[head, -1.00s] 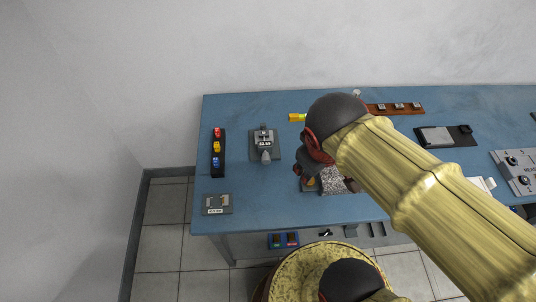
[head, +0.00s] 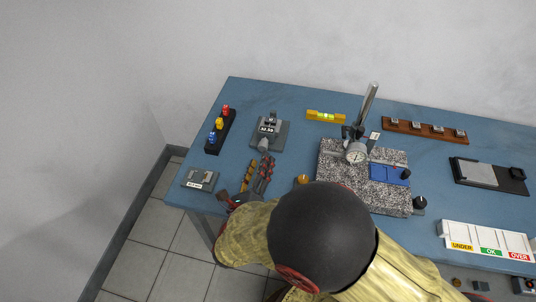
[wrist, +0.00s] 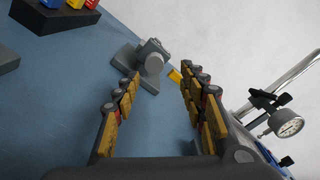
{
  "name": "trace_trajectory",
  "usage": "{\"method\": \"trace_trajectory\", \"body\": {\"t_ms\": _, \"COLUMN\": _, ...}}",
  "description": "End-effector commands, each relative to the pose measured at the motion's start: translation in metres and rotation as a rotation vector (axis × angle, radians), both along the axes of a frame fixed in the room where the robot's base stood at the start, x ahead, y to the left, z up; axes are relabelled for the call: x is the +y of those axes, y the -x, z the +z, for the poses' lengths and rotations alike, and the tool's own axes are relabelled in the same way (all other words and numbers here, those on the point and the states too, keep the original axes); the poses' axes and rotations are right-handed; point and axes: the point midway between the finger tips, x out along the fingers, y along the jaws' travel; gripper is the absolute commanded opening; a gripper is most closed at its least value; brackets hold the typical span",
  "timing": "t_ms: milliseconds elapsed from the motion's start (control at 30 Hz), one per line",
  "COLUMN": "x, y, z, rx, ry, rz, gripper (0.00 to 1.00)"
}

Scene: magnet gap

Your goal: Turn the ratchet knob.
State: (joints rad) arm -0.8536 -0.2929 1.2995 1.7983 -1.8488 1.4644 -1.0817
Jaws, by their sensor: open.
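A small grey micrometer device (head: 269,129) with a number display stands on the blue table at the left in the head view. Its grey rounded knob (head: 264,145) points toward the table's front edge; the same knob (wrist: 152,63) shows in the wrist view. My gripper (head: 259,161) is open and empty, just in front of the knob. I see no contact; the exact distance is hard to tell.
A dark rack with coloured pieces (head: 219,133) and a small grey block (head: 200,180) lie left of my gripper. A speckled plate (head: 335,168) with a dial gauge (head: 356,152) on a post stands to the right. A yellow level (head: 325,116) lies behind.

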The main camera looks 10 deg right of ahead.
Motion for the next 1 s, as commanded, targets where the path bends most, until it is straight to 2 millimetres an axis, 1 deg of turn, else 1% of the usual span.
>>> {"method": "trace_trajectory", "body": {"t_ms": 33, "x": 0.006, "y": 0.0, "z": -0.005, "rx": 0.001, "ry": 0.019, "rz": 0.022, "gripper": 0.42}}
{"method": "trace_trajectory", "body": {"t_ms": 133, "x": 0.008, "y": -0.003, "z": -0.006, "rx": 0.001, "ry": 0.033, "rz": 0.035, "gripper": 0.42}}
{"method": "trace_trajectory", "body": {"t_ms": 267, "x": 0.002, "y": -0.015, "z": -0.006, "rx": 0.0, "ry": 0.031, "rz": 0.03, "gripper": 0.42}}
{"method": "trace_trajectory", "body": {"t_ms": 600, "x": -0.016, "y": -0.058, "z": -0.007, "rx": 0.0, "ry": 0.027, "rz": 0.029, "gripper": 0.42}}
{"method": "trace_trajectory", "body": {"t_ms": 700, "x": -0.019, "y": -0.066, "z": -0.006, "rx": 0.0, "ry": 0.029, "rz": 0.03, "gripper": 0.42}}
{"method": "trace_trajectory", "body": {"t_ms": 833, "x": -0.021, "y": -0.071, "z": -0.006, "rx": 0.002, "ry": 0.028, "rz": 0.03, "gripper": 0.42}}
{"method": "trace_trajectory", "body": {"t_ms": 1000, "x": -0.021, "y": -0.072, "z": -0.005, "rx": 0.002, "ry": 0.028, "rz": 0.032, "gripper": 0.42}}
